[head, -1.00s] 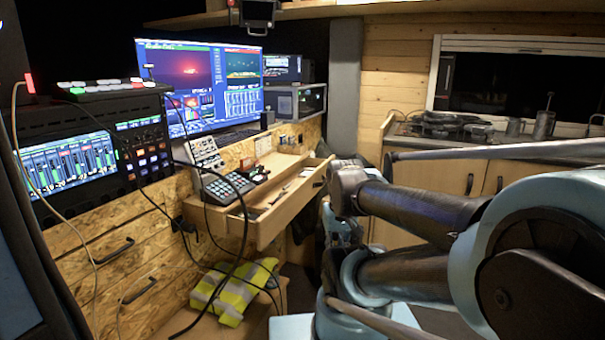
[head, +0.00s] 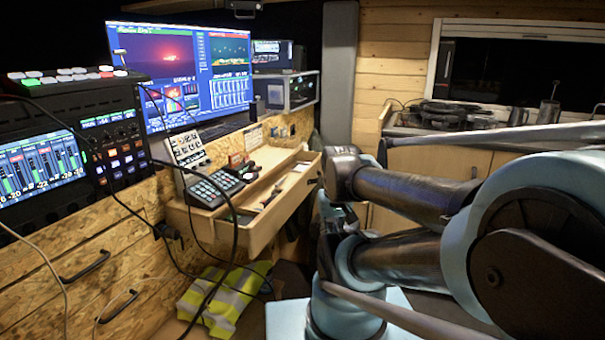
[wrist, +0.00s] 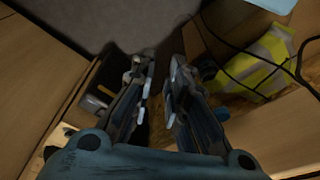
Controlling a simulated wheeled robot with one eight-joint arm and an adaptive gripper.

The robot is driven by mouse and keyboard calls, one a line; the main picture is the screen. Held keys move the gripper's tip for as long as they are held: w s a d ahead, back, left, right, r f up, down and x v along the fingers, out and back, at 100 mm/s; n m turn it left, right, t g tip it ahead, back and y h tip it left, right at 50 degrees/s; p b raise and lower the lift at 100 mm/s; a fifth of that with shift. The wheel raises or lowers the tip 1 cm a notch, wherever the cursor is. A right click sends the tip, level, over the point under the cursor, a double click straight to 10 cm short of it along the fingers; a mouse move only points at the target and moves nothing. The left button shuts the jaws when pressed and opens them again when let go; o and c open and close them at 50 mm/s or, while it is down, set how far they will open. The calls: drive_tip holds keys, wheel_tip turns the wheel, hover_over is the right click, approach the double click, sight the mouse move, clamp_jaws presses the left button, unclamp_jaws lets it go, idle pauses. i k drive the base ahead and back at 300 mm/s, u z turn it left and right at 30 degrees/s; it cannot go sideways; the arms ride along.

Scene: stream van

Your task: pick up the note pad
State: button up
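I cannot pick out the note pad for certain in either view. A small pale card or sheet (head: 253,138) stands against the wood panel behind the open drawer in the head view, but I cannot tell whether it is the pad. The open wooden drawer (head: 262,232) holds small dark and pale items too small to name. My gripper (wrist: 160,76) points down in the wrist view with its two fingers apart and nothing visible between them. In the head view my arm hides most of it, to the right of the drawer.
A keypad (head: 213,188) sits at the drawer's left end, with black cables hanging in front. A yellow safety vest (head: 225,295) lies low below the drawer; it also shows in the wrist view (wrist: 268,62). Monitors (head: 185,75) stand behind. A counter (head: 400,128) with cookware is at the back right.

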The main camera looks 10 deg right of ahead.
sight(297, 169)
drive_tip(key=k, duration=1.2)
drive_tip(key=z, duration=0.4)
drive_tip(key=i, duration=1.65)
drive_tip(key=u, duration=0.6)
